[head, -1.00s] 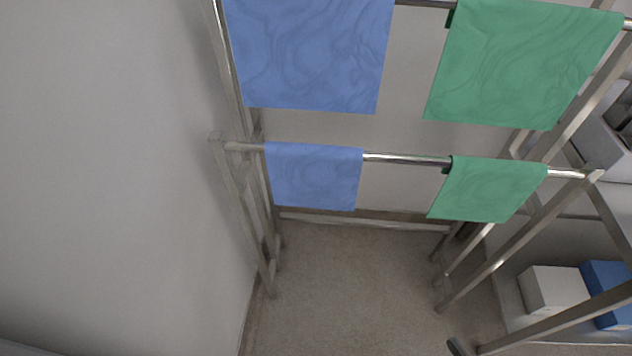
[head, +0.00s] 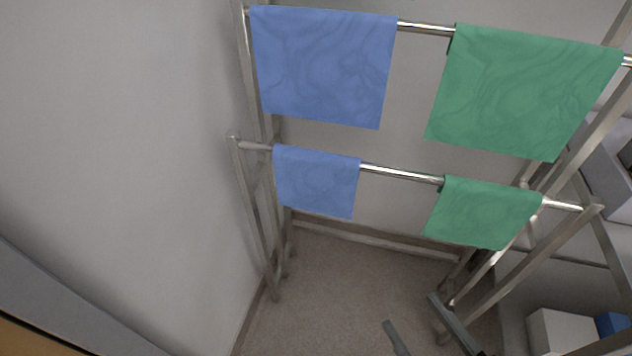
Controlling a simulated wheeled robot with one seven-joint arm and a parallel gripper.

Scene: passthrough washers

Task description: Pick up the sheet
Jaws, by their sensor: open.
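Several sheets hang over the two bars of a metal rack; which one is meant cannot be told. A large blue sheet (head: 323,68) and a large green sheet (head: 522,92) hang on the upper bar. A smaller blue sheet (head: 316,182) and a smaller green sheet (head: 482,213) hang on the lower bar. My gripper (head: 410,309) shows at the bottom edge, its two fingers apart with nothing between them. It is below the lower sheets in the picture and touches none of them. Its base is out of frame.
The lower bar (head: 400,174) runs between slanted metal legs. A plain wall (head: 120,150) stands close on the left. At right are shelves with a white box (head: 562,332) and a blue box (head: 613,325). The floor (head: 330,280) under the rack is clear.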

